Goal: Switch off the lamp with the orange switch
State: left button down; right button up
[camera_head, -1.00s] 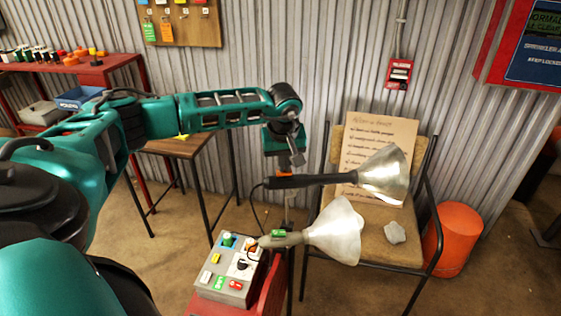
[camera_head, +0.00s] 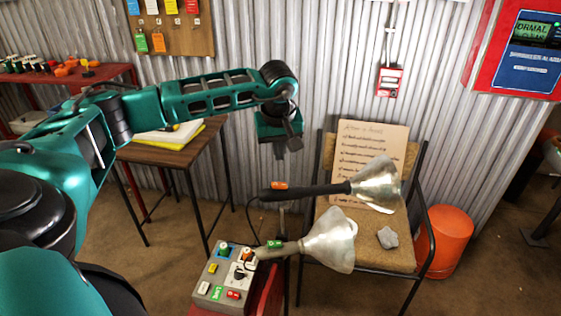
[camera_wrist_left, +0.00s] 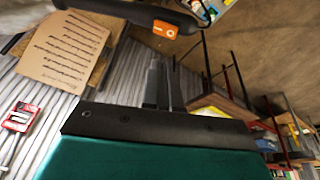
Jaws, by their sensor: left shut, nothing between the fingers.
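The upper clamp lamp has a metal shade (camera_head: 377,184) and a black handle (camera_head: 315,190) with an orange switch (camera_head: 279,185). The wrist view shows the orange switch (camera_wrist_left: 165,29) on the dark handle. Below it a second lamp (camera_head: 328,240) has a grey handle and a green switch (camera_head: 274,244). My left gripper (camera_head: 281,153) points down above the orange switch, apart from it. In the wrist view its fingers (camera_wrist_left: 158,65) are together, empty, below the switch. My right gripper is out of view.
A grey control box (camera_head: 224,280) with coloured buttons stands below the lamps. A chair (camera_head: 372,246) holds a written board (camera_head: 366,150) and a grey stone (camera_head: 387,238). A wooden table (camera_head: 170,153) is at left, an orange bin (camera_head: 449,240) at right.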

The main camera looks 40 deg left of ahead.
pick_arm(q)
notch_tip(320, 180, up, 5)
send_over(277, 183)
jog(key=s+d, duration=0.2)
jog(key=d, duration=0.1)
jog(key=shift+s+a, duration=0.2)
jog(key=shift+a, duration=0.05)
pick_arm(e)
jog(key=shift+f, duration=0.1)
pick_arm(q)
jog(key=shift+w+d+r+g+y, duration=0.15)
jog(key=shift+w+d+g+y, duration=0.1)
jog(key=shift+d, duration=0.2)
jog(key=shift+w+d+r+g+y, duration=0.15)
jog(key=shift+w+d+g, duration=0.1)
jog(key=shift+d, duration=0.15)
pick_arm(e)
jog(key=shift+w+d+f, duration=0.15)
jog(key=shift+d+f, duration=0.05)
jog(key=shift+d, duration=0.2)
pick_arm(q)
jog(key=x, duration=0.9)
jog(key=s+x, duration=0.1)
jog(key=x, duration=0.4)
jog(key=shift+s+d+f, duration=0.1)
jog(key=shift+d, duration=0.1)
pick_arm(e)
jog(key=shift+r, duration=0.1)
